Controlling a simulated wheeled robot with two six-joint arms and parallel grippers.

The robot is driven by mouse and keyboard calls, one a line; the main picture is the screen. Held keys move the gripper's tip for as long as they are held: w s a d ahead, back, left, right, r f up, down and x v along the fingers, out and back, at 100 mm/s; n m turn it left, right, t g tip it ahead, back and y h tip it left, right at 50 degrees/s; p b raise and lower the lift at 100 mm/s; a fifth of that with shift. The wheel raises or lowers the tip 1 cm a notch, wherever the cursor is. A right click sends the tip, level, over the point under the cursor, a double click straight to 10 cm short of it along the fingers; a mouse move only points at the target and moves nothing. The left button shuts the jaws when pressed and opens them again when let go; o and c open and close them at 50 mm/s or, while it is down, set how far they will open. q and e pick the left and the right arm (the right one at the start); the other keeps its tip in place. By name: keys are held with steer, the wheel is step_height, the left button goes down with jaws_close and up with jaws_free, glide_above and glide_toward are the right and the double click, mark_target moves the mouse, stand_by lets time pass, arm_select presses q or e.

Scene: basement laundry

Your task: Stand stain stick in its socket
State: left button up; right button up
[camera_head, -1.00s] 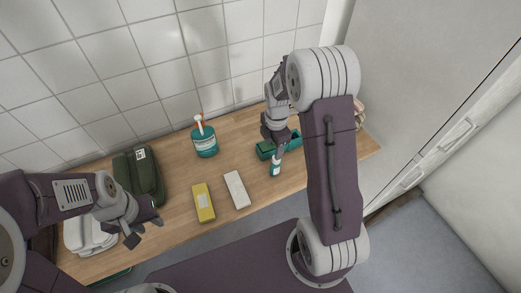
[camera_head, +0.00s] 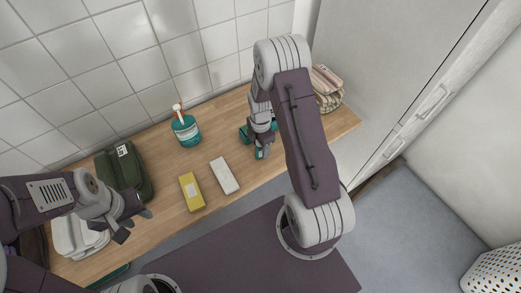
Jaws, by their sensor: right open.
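The green socket holder (camera_head: 243,132) stands on the wooden counter, mostly hidden behind my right gripper. My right gripper (camera_head: 262,147) points down at the holder's front, its jaws open. A small teal piece (camera_head: 262,154), apparently the stain stick, shows at the fingertips. The gripper covers most of it, so I cannot tell whether it is in a socket or in front of the holder. My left gripper (camera_head: 136,226) is open and empty over the counter's front left, away from the holder.
A dark green case (camera_head: 125,172) and white container (camera_head: 78,238) are left. Folded cloths (camera_head: 327,88) lie at right.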

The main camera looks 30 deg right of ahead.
steer(key=shift+w+f, duration=0.2)
steer(key=shift+f, duration=0.25)
jaws_close()
steer(key=shift+s+r, duration=0.1)
steer(key=shift+r, duration=0.55)
step_height(320, 180, up, 3)
steer(key=shift+r, duration=0.1)
steer(key=s+d+r, duration=0.5)
steer(key=d+r, duration=0.1)
steer(key=d, duration=0.4)
steer(key=shift+d+r, duration=0.15)
steer(key=shift+r, duration=0.2)
